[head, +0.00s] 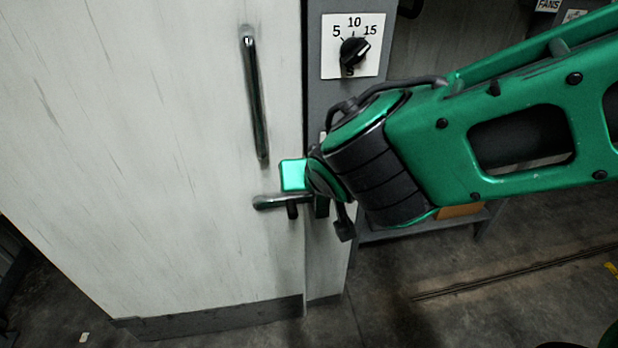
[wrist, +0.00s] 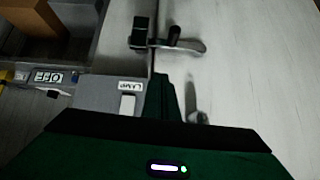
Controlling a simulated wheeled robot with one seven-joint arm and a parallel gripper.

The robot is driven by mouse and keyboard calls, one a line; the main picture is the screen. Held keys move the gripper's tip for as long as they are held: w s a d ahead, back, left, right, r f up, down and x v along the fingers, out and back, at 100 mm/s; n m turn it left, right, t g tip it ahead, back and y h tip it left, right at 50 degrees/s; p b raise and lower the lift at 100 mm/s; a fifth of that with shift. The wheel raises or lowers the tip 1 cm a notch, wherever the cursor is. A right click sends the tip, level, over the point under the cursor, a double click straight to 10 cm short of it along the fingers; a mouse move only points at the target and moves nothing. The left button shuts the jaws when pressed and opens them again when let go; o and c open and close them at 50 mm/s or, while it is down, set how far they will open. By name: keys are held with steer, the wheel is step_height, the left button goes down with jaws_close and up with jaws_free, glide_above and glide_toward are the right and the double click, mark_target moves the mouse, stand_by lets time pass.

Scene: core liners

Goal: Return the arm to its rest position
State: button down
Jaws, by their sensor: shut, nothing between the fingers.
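My green arm reaches in from the right in the head view, its dark wrist in front of the edge of a pale cabinet door. My gripper (wrist: 163,88) shows in the wrist view as green fingers, shut and empty, pointing along the door seam. In the head view only a bright green part of it (head: 292,174) shows past the wrist; its fingertips are hidden or unclear there. The door's lever latch (head: 270,202) is just below that part, and it also shows beyond the fingertips in the wrist view (wrist: 180,45). I cannot tell whether they touch.
A long vertical handle (head: 255,95) is on the pale door (head: 150,150), which looks shut. A numbered dial (head: 353,50) is on the grey frame above my wrist. The wrist view shows a lamp switch (wrist: 127,104) beside the fingers and an OFF label (wrist: 56,77). Concrete floor (head: 450,315) lies below.

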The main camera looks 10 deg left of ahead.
steer(key=w+d+f+m+g+h, duration=0.1)
steer(key=d+m+g+h, duration=0.35)
steer(key=d, duration=2.65)
steer(key=s+d+m+g+y, duration=0.1)
steer(key=s+d+m+g, duration=0.1)
steer(key=s+d, duration=0.5)
steer(key=s+d+m+g, duration=0.2)
steer(key=s+d, duration=0.6)
steer(key=s, duration=0.4)
steer(key=shift+s+d+f+m+y, duration=0.3)
steer(key=shift+s+m+y, duration=0.1)
steer(key=shift+m, duration=0.15)
